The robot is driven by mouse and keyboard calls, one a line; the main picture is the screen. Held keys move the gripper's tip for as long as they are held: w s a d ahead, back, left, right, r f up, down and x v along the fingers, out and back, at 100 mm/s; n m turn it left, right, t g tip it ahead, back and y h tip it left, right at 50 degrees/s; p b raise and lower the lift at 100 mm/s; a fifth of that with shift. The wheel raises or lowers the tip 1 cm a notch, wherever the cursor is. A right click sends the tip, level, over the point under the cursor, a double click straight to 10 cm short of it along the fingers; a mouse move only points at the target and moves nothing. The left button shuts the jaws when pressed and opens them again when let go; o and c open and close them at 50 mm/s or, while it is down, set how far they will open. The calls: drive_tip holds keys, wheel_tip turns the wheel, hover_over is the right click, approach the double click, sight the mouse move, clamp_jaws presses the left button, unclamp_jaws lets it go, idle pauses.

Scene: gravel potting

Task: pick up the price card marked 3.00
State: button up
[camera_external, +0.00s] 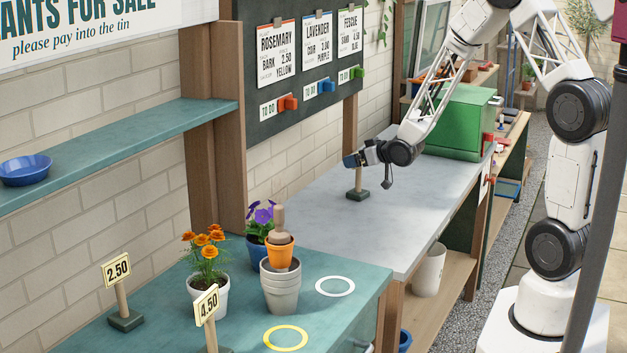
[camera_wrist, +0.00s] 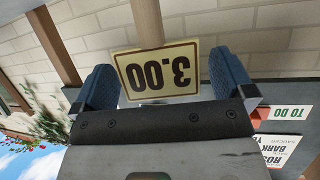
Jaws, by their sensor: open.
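The price card marked 3.00 (camera_wrist: 158,72) is cream with a dark border and appears upside down in the wrist view. It lies between the two blue fingers of my gripper (camera_wrist: 163,80), with a visible gap on the right. My gripper is open. In the external view my gripper (camera_external: 352,160) is at the top of a short wooden stake on a dark green base (camera_external: 358,195), standing on the grey tabletop (camera_external: 330,215). The card face is hidden there by the fingers. I cannot tell if either finger touches it.
Cards marked 2.50 (camera_external: 117,271) and 4.50 (camera_external: 207,304) stand on the teal bench at front left. Marigolds (camera_external: 205,255), stacked pots (camera_external: 281,288) and purple flowers (camera_external: 261,216) are there too. A green box (camera_external: 455,120) stands behind my gripper. The grey tabletop around the stake is clear.

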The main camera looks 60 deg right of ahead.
idle(0.6)
drive_tip(key=c, duration=1.4)
drive_tip(key=shift+o, duration=0.2)
drive_tip(key=shift+r, duration=0.1)
drive_tip(key=shift+r, duration=0.65)
wheel_tip(320, 180, up, 2)
drive_tip(key=shift+w+r, duration=0.1)
drive_tip(key=shift+r, duration=0.05)
drive_tip(key=s+a, duration=0.3)
drive_tip(key=s, duration=0.4)
drive_tip(key=s+a+r, duration=0.1)
drive_tip(key=s+a, duration=0.2)
drive_tip(key=s, duration=0.5)
drive_tip(key=shift+r, duration=0.1)
